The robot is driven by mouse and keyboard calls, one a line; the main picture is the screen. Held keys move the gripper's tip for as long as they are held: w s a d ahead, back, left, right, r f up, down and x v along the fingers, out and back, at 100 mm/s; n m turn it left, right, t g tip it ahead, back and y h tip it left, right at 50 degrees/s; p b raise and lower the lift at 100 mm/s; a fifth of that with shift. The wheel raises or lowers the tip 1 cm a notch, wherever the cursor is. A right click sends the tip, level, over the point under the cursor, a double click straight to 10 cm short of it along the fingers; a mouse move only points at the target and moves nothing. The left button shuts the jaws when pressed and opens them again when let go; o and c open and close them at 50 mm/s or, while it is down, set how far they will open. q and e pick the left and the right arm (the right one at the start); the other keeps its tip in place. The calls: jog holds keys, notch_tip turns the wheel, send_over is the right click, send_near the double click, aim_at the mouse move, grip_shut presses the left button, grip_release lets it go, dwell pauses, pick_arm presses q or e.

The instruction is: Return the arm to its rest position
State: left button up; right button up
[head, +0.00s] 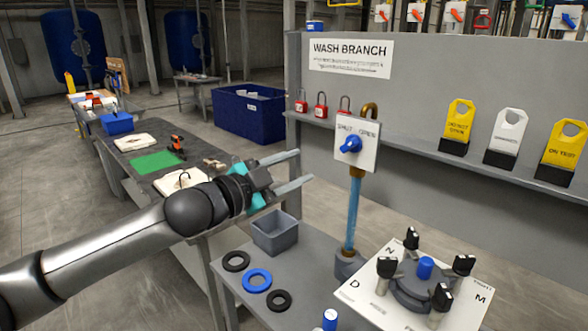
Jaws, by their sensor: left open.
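My left arm reaches in from the left of the head view. My left gripper (302,169) is open and empty, with its two pale fingers apart and pointing right. It hangs in the air above the far side of the small grey table (225,285), left of the valve plate (357,145) with the blue knob. I see clear air between the fingertips and the plate. My right gripper is not in view.
A grey bin (275,233), a blue ring (257,281) and two black rings lie on the table below my gripper. A white board (365,297) with black clamps stands right. The grey wash-branch panel (440,100) has a shelf with padlocks and tags. A long workbench (138,175) runs behind my arm.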

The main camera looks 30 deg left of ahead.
pick_arm(q)
jog(key=w+a+f+n+g+y+b, duration=0.1)
jog(key=a+f+n+y+b, duration=0.2)
jog(key=f, duration=0.9)
jog(key=w+a+f+n+g+y+b, duration=0.15)
jog(key=a+f, duration=0.35)
jog(key=f, duration=0.7)
jog(key=s+f+n+g+y+b, duration=0.1)
jog(key=s+f+n+g, duration=0.1)
jog(key=s+f, duration=0.65)
jog(key=s+f+n+g+y+b, duration=0.1)
jog(key=s+f+g, duration=0.15)
jog(key=f, duration=1.15)
jog(key=s+f+n+g+y+b, duration=0.15)
jog(key=s+f, duration=0.45)
jog(key=f, duration=0.6)
jog(key=s+d+f+g+b, duration=0.1)
jog(key=s+d+f+g, duration=0.1)
jog(key=s+d+f, duration=0.2)
jog(key=s+d+f+n+g+h+b, duration=0.1)
jog(key=s+d+f+g, duration=0.2)
jog(key=s+f, duration=0.7)
jog(key=s+d+f+g+b, duration=0.2)
jog(key=s+d+f, duration=0.5)
jog(key=s, duration=1.2)
jog(key=shift+s+n+h, duration=0.4)
jog(key=shift+f+g, duration=0.1)
jog(key=shift+g, duration=0.15)
